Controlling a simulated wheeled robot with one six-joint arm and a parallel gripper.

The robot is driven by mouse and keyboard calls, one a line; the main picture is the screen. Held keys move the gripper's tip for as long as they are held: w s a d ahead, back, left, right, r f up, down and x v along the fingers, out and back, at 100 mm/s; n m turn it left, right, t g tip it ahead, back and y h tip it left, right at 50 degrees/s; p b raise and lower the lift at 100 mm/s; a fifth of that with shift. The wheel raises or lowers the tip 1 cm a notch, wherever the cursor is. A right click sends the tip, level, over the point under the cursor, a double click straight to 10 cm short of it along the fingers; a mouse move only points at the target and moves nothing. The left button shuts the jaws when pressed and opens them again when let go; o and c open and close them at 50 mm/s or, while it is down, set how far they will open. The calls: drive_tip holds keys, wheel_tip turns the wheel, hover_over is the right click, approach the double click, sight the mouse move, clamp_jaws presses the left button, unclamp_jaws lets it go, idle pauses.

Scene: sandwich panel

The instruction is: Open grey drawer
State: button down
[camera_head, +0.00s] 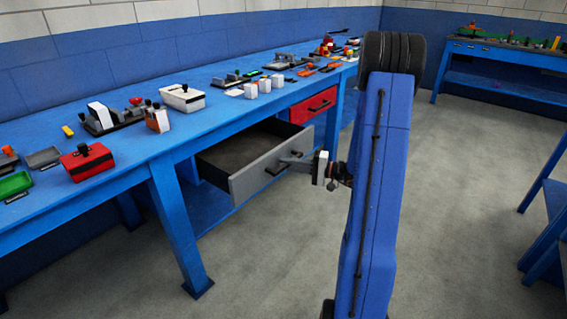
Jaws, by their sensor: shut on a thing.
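The grey drawer (246,181) hangs under the blue workbench and stands well out from it, so its dark inside shows. Its front has a black bar handle (277,170). The exact contact of the fingertips is small and hard to make out. My blue arm rises to the right of the drawer and hides part of the floor behind it.
A closed-looking red drawer (313,105) sits behind the grey one. The blue workbench (150,145) carries several small items, among them a red box (87,163) and a white box (183,98). A bench leg (177,225) stands left of the drawer. The grey floor (470,190) is open to the right.

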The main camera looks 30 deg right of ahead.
drive_tip(key=s+d, duration=0.2)
drive_tip(key=s, duration=0.4)
drive_tip(key=shift+s+d, duration=0.2)
drive_tip(key=shift+s, duration=0.05)
drive_tip(key=c, duration=1.8)
unclamp_jaws()
drive_tip(key=shift+o, duration=0.2)
drive_tip(key=v, duration=1.7)
drive_tip(key=shift+d, duration=0.25)
